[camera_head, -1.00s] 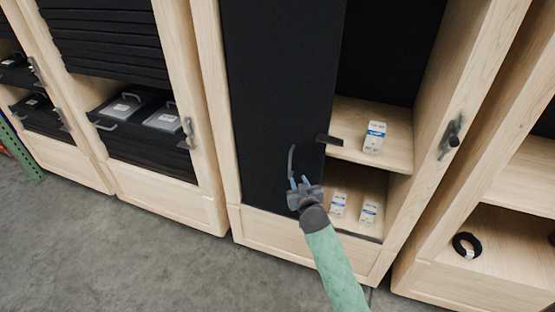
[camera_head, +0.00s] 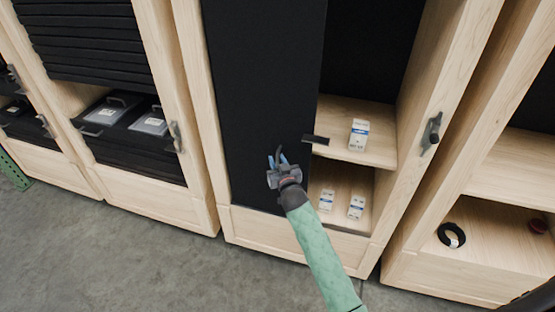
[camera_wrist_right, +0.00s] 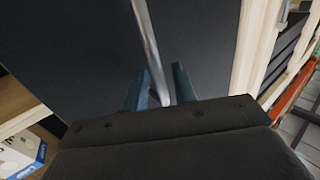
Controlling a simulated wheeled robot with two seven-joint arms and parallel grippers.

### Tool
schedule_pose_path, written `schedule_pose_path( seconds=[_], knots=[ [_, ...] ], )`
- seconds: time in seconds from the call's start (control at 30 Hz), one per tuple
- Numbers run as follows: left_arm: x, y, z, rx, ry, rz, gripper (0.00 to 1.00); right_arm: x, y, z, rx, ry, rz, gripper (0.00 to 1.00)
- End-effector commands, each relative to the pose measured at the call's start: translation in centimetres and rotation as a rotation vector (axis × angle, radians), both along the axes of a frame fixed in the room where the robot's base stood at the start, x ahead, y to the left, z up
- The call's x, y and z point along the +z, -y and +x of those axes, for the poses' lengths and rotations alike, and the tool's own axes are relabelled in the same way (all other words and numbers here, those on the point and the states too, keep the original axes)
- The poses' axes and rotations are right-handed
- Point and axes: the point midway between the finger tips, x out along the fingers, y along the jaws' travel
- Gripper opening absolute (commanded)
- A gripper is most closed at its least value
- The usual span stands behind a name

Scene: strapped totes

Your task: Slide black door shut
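The black door (camera_head: 262,70) is a tall flat panel covering the left part of the middle cabinet's opening. The right part is open and shows shelves. A slim grey vertical handle (camera_wrist_right: 147,40) stands on the door in the right wrist view. My right gripper (camera_head: 277,160) is at the door's lower part, over the handle. In the wrist view its two blue fingers (camera_wrist_right: 160,88) are apart, with the handle running down between them. The handle appears closer to the left finger; contact is unclear. My left gripper is not in view.
White-blue boxes stand on the upper shelf (camera_head: 385,150) and in the lower compartment. A dark latch (camera_head: 431,132) sits on the right post. A black tab (camera_head: 315,139) sticks out at the door's right edge. Neighbouring cabinets flank it; grey floor (camera_head: 150,265) is clear in front.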

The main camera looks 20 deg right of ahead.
Motion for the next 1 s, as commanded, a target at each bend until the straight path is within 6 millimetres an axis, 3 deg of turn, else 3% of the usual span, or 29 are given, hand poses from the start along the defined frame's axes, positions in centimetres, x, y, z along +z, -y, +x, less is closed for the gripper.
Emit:
schedule_pose_path(
  seconds=[0.3, 0.47, 0.77, 1.0],
  knots=[
    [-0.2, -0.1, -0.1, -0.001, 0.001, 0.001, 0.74, -0.1, 0.0, 0.3, 0.000, -0.001, 0.001, 0.27],
    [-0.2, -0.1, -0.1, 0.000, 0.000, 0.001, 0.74, -0.1, 0.0, 0.2, 0.000, -0.001, 0.001, 0.00],
    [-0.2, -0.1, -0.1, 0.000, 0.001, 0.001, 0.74, 0.0, 0.2, 0.1, 0.000, -0.001, 0.000, 0.00],
    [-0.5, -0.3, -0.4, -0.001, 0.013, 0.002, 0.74, 0.0, 2.9, -1.7, -0.001, -0.003, -0.002, 0.00]
  ],
)
